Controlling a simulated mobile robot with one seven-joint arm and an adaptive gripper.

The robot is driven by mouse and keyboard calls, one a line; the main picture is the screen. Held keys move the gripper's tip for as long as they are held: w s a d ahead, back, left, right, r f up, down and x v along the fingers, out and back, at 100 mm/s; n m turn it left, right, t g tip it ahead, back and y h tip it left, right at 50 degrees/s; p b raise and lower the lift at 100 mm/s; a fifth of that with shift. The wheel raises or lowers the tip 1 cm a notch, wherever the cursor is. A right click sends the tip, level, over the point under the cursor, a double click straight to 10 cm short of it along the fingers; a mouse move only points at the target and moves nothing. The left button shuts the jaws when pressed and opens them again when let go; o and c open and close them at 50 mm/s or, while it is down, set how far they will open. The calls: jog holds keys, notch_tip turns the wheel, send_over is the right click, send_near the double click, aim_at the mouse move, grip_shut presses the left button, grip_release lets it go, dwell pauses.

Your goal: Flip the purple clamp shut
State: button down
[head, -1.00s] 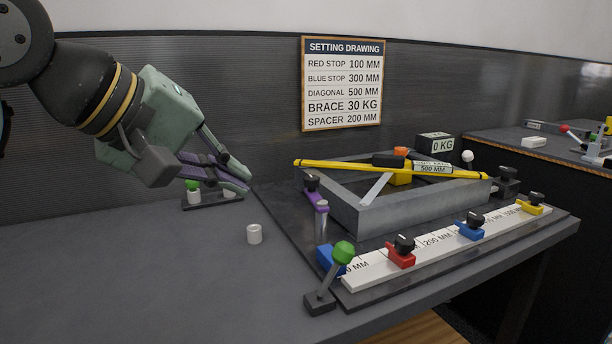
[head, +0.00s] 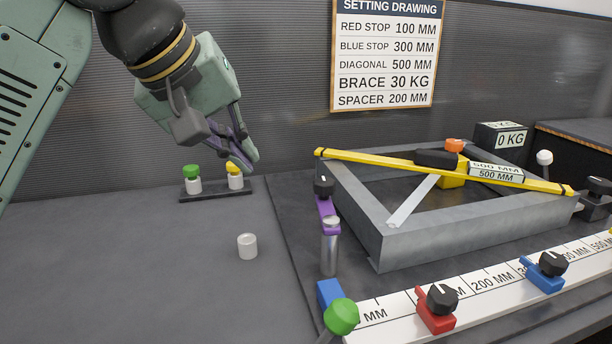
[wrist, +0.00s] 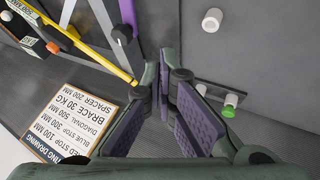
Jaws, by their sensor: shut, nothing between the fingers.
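The purple clamp (head: 326,207) is a short purple arm with a black knob, beside a grey metal post at the left corner of the grey frame. The arm slopes from the knob to a purple piece around the post; I cannot tell whether it is open or shut. It also shows at the top of the wrist view (wrist: 120,14). My gripper (head: 247,163) is shut and empty, with purple pads. It is in the air near the back wall, left of the clamp and apart from it. In the wrist view its fingertips (wrist: 166,72) are close together.
A rack (head: 215,192) with green and yellow capped pegs lies near my gripper. A white cylinder (head: 247,246) stands on the open table. The grey frame (head: 430,235) with its yellow bar (head: 380,159) fills the right. A green-knobbed lever (head: 341,316) stands in front.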

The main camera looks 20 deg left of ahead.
aim_at(327, 203)
jog(key=shift+s, duration=0.1)
jog(key=w+d+f+p, duration=0.1)
jog(key=w+d+f, duration=0.3)
jog(key=w+f, duration=0.4)
jog(key=shift+w+d, duration=0.2)
jog(key=shift+w, duration=0.05)
